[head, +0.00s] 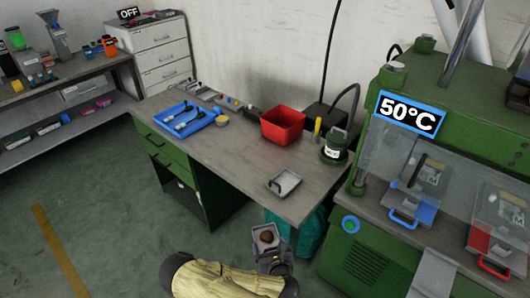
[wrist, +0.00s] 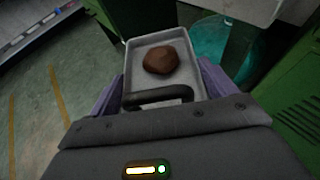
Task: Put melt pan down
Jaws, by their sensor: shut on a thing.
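The melt pan (wrist: 190,84) is a small grey rectangular pan with a dark handle and a brown lump (wrist: 161,59) in it. My gripper (wrist: 157,98) is shut on the pan's handle and holds it in the air. In the head view the pan (head: 266,238) shows at the bottom, in front of the table's front edge, with my gripper (head: 272,262) below it. Another similar small pan (head: 285,183) lies on the table (head: 240,165) near its front right corner and looks empty.
A red bin (head: 282,125), a blue tray (head: 187,122) with tools and a dark green pot (head: 334,148) stand on the table. The table's middle is clear. A green machine (head: 370,258) with a 50°C sign (head: 406,115) stands right. A teal bin (head: 308,232) is under the table.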

